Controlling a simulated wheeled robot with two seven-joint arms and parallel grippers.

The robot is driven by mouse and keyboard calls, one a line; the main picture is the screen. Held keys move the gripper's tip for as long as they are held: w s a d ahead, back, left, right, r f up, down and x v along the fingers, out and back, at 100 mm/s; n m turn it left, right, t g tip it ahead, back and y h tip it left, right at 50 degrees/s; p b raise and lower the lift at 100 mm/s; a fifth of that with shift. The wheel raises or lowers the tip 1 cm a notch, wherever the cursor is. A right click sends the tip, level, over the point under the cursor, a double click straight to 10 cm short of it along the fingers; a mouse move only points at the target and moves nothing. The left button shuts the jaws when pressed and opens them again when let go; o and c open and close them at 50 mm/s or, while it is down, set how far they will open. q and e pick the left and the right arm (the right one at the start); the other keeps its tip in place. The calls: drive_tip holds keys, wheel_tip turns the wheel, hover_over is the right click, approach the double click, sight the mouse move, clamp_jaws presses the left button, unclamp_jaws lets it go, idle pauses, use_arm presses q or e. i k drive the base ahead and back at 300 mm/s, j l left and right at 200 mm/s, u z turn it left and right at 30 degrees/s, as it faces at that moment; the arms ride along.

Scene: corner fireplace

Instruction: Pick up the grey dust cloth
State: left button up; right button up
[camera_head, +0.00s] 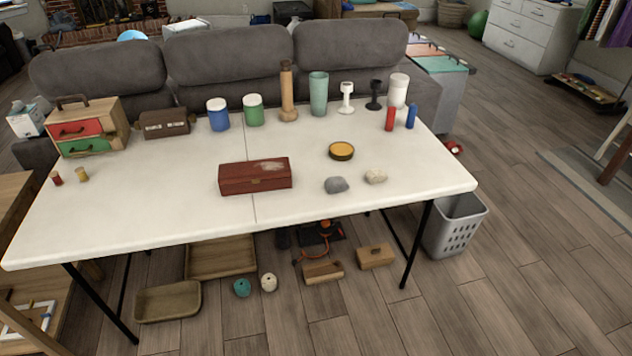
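A small grey crumpled lump (337,184), which looks like the grey dust cloth, lies on the white folding table (170,215), right of the table's middle and toward its front edge. A similar beige lump (376,176) lies just to its right, with a small gap between them. Neither of my grippers is in view.
A dark red box (255,176) lies left of the grey lump, and a round yellow-topped tin (341,151) sits behind it. Jars and candlesticks stand along the back, before a grey sofa (230,65). The table's front right is clear. A grey basket (455,225) stands on the floor.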

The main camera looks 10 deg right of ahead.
sight(338, 184)
drive_tip(key=i+j+z, duration=0.35)
drive_tip(key=i, duration=0.2)
drive_tip(key=i+j+z, duration=0.3)
drive_tip(key=i, duration=0.25)
